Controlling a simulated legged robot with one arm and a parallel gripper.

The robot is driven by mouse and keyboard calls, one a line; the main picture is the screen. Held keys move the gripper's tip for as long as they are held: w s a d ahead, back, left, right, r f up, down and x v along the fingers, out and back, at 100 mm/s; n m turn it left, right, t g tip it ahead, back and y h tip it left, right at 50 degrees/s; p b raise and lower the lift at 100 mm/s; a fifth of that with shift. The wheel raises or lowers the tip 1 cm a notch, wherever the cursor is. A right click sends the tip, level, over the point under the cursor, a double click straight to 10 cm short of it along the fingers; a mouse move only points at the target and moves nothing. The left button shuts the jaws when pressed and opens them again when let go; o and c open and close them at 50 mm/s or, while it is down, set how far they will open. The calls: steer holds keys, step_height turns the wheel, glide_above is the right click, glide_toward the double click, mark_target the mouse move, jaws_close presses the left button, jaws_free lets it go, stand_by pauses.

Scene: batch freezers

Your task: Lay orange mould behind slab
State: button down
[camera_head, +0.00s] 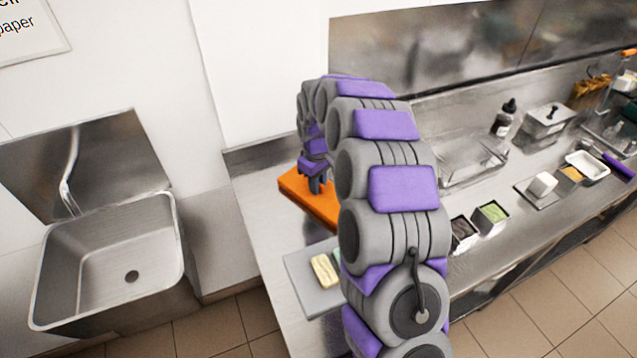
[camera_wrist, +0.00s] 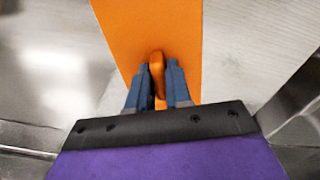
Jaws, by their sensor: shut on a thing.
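The orange mould (camera_head: 296,189) is a flat orange piece at the left end of the steel counter, farther back than the slab. It also fills the upper middle of the wrist view (camera_wrist: 125,25), with a small orange knob. My gripper (camera_head: 318,188) is shut on that knob, its two dark fingers (camera_wrist: 158,80) on either side of it. I cannot tell whether the mould touches the counter or hangs just above it. The grey slab (camera_head: 297,268) lies nearer the counter's front left, with a pale yellow block (camera_head: 324,271) on it. My arm hides the slab's right part.
A steel sink (camera_head: 110,260) stands at the left, apart from the counter. To the right of my arm are small tubs (camera_head: 491,216), a clear tray (camera_head: 470,160), a dark bottle (camera_head: 505,117) and a white tray (camera_head: 588,166). A wall rises behind the counter.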

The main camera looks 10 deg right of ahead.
steer(key=c, duration=1.3)
jaws_free()
steer(key=shift+a, duration=0.35)
steer(key=shift+o, duration=1.3)
steer(key=shift+d, duration=0.7)
steer(key=shift+a+r, duration=0.2)
steer(key=shift+r, duration=0.3)
step_height(320, 180, up, 11)
steer(key=p, duration=0.3)
steer(key=s+a+r+m, duration=0.1)
steer(key=s+r, duration=0.3)
steer(key=s, duration=0.5)
steer(key=s+m+g, duration=0.1)
steer(key=s+m, duration=0.4)
steer(key=s, duration=2.9)
steer(key=shift+d+f+m+g, duration=0.15)
steer(key=shift+d+m+g, duration=0.25)
